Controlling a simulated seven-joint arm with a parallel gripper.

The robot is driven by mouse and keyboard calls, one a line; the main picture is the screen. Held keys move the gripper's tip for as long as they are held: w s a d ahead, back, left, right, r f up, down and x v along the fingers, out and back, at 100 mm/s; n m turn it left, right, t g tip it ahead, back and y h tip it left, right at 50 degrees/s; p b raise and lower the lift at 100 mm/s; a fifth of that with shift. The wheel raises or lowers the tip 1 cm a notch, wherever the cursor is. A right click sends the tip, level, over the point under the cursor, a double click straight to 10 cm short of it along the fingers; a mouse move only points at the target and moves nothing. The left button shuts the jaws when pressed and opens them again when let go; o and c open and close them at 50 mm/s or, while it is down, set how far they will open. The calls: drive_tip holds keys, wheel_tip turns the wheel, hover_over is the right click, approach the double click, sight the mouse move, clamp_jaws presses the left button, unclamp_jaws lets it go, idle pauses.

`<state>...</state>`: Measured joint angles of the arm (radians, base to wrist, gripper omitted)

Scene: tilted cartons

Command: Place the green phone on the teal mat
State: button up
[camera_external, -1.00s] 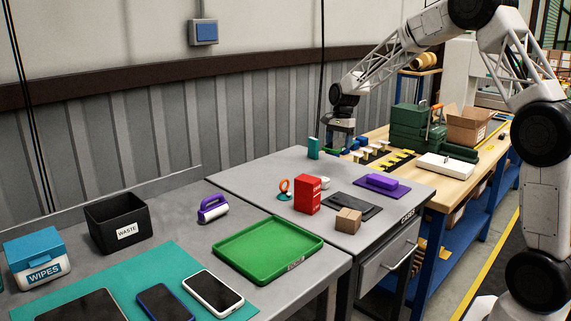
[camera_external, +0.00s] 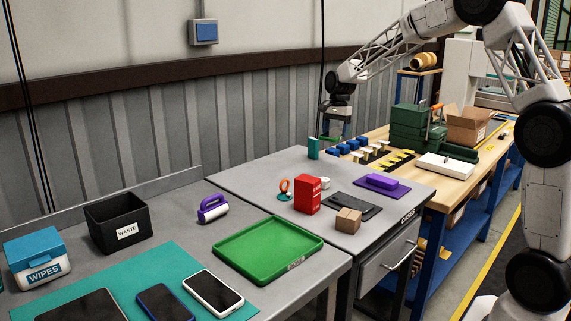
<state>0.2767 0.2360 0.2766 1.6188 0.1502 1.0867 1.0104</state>
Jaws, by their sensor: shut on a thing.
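My gripper (camera_external: 335,132) is shut on the green phone (camera_external: 333,140), which shows only as a small green strip under the fingers. Most of the phone is hidden or too small to make out. It is held in the air at the back, near the wall. The teal mat (camera_external: 170,262) lies on the grey table at the front left, far from my gripper. On it lie a dark tablet, a blue-edged phone (camera_external: 164,304) and a white-edged phone (camera_external: 213,291), with bare mat behind them.
A green tray (camera_external: 268,250), a black waste bin (camera_external: 118,222), a wipes box (camera_external: 37,258) and a purple-handled roller (camera_external: 212,208) stand around the mat. A red box (camera_external: 307,194), a teal upright block (camera_external: 313,148) and a small carton (camera_external: 348,220) stand on the second grey table.

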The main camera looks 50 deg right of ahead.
drive_tip(key=s+a+n+g+h, duration=0.15)
drive_tip(key=a+n, duration=1.75)
drive_tip(key=a, duration=2.4)
drive_tip(key=s+a+n+t+h, duration=0.1)
drive_tip(key=s+a+n, duration=0.65)
drive_tip(key=a, duration=0.65)
drive_tip(key=s+a+n+t+h, duration=0.1)
drive_tip(key=s+a+n, duration=0.7)
drive_tip(key=a, duration=0.6)
drive_tip(key=shift+m, duration=0.45)
drive_tip(key=f, duration=0.6)
drive_tip(key=s+f, duration=0.1)
drive_tip(key=f, duration=0.2)
drive_tip(key=shift+d+f, duration=0.1)
drive_tip(key=shift+f, duration=0.05)
hover_over(152, 269)
drive_tip(key=shift+f, duration=0.7)
drive_tip(key=shift+f, duration=0.1)
